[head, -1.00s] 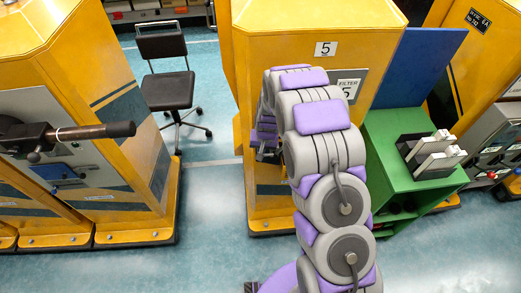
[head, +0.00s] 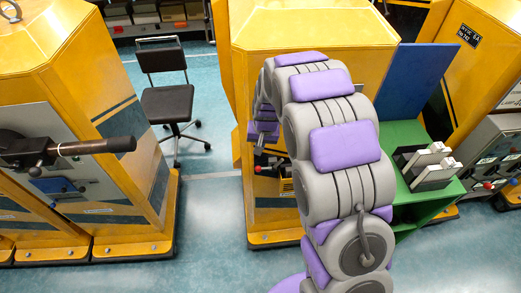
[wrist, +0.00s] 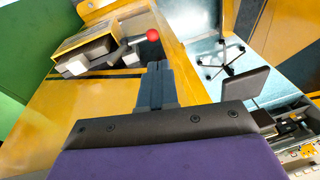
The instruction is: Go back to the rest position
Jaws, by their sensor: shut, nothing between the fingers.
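My grey and purple arm rises in the middle of the head view, in front of the yellow cabinet (head: 310,28). My gripper shows in the wrist view (wrist: 156,70), with its dark fingers shut together and nothing between them. In the head view the gripper end is small and mostly hidden behind my own arm.
A black chair (head: 167,103) stands on the blue floor (head: 205,215) left of the middle cabinet. A left cabinet (head: 95,90) carries a dark lever (head: 95,146). At right are a green stand (head: 405,200), a blue panel (head: 415,85) and a grey control box (head: 490,145).

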